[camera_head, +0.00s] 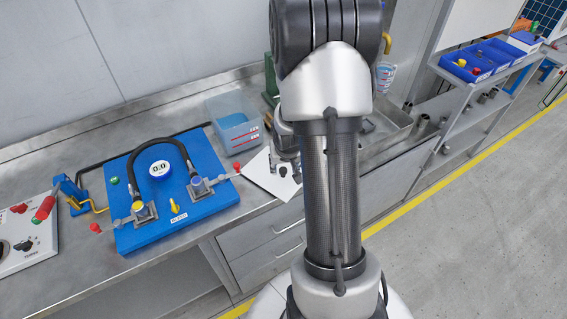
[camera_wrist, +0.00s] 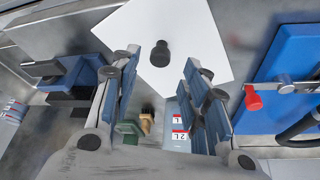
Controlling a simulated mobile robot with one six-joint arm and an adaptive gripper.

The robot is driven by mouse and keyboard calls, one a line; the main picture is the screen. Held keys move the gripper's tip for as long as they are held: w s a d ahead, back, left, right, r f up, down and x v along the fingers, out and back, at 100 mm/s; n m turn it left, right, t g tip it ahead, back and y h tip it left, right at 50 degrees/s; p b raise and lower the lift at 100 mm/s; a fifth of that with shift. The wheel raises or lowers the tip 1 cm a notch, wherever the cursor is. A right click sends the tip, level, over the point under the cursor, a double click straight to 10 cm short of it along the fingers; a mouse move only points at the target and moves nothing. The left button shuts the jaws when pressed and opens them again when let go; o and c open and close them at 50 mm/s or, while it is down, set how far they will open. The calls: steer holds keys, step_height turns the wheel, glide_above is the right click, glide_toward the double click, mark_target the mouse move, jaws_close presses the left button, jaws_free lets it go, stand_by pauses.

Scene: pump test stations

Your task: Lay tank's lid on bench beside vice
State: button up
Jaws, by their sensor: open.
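The tank's lid (camera_head: 258,175) is a white square plate with a black knob (camera_wrist: 160,53). It appears to lie flat on the bench, its near corner by the front edge. In the wrist view the lid (camera_wrist: 203,45) sits between the blue vice (camera_wrist: 78,75) on the left and the blue panel on the right. My gripper (camera_wrist: 161,66) is open, its fingers on either side of the knob and apart from it. The clear tank (camera_head: 226,112) with blue water stands uncovered behind the lid. My arm hides the vice in the head view.
The blue panel (camera_head: 200,208) with a gauge, black hose and valves lies left of the lid. A red valve handle (camera_wrist: 253,98) juts towards the lid. A metal tray (camera_head: 388,127) is to the right. A shelf (camera_head: 470,95) with blue bins stands beyond.

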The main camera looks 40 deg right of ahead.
steer(key=s+a+r+n+p, duration=0.2)
steer(key=a+r, duration=0.5)
steer(key=r, duration=0.4)
steer(key=s+a+r+n+p, duration=0.1)
steer(key=s+a+r+p, duration=0.1)
steer(key=a+r, duration=0.75)
steer(key=s+a+r+n+y, duration=0.2)
steer(key=s+a+r+n, duration=0.2)
steer(key=s+a+r, duration=0.5)
steer(key=s+a, duration=0.2)
steer(key=s, duration=0.2)
steer(key=shift+r+t+y, duration=0.3)
steer(key=shift+t+y, duration=0.1)
steer(key=shift+s, duration=0.1)
step_height(320, 180, down, 3)
steer(key=b, duration=0.3)
